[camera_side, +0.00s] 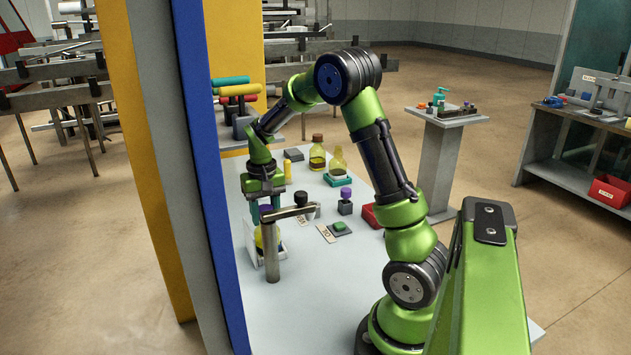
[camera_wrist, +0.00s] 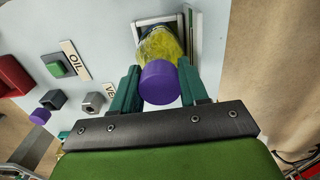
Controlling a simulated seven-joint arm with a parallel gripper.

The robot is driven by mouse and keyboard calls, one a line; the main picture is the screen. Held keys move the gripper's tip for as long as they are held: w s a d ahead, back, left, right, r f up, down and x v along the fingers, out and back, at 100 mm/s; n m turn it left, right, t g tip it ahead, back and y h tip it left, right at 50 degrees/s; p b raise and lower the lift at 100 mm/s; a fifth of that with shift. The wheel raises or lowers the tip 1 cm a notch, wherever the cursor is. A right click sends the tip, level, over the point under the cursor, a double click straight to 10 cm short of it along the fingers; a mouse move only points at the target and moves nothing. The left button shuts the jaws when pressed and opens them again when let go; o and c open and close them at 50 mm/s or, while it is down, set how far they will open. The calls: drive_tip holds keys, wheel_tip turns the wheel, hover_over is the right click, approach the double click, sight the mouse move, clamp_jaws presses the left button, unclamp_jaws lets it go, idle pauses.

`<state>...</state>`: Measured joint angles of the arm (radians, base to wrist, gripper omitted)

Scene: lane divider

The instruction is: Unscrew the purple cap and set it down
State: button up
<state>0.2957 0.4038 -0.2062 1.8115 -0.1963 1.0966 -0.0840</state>
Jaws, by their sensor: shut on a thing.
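The purple cap (camera_wrist: 160,82) is at the top of a bottle with yellow contents (camera_wrist: 158,45) in the wrist view. I cannot tell whether the cap is still threaded on. The bottle stands in a square pale holder (camera_wrist: 140,26). My gripper (camera_wrist: 161,88) has its teal fingers on both sides of the cap and is shut on it. In the side view my gripper (camera_side: 265,208) points down over the bottle (camera_side: 260,238), partly hidden by a metal post.
The grey post (camera_side: 272,255) with a crossbar stands close to my gripper. Another purple-topped piece (camera_side: 346,194), a green-topped block (camera_side: 340,227), a red box (camera_side: 371,216) and two bottles (camera_side: 317,155) stand on the table. The front of the table (camera_side: 315,285) is clear.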

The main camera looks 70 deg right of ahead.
drive_tip(key=shift+n, duration=0.3)
drive_tip(key=shift+n, duration=0.8)
drive_tip(key=shift+n, duration=0.9)
drive_tip(key=shift+n, duration=0.8)
drive_tip(key=o, duration=0.7)
drive_tip(key=shift+c, duration=0.2)
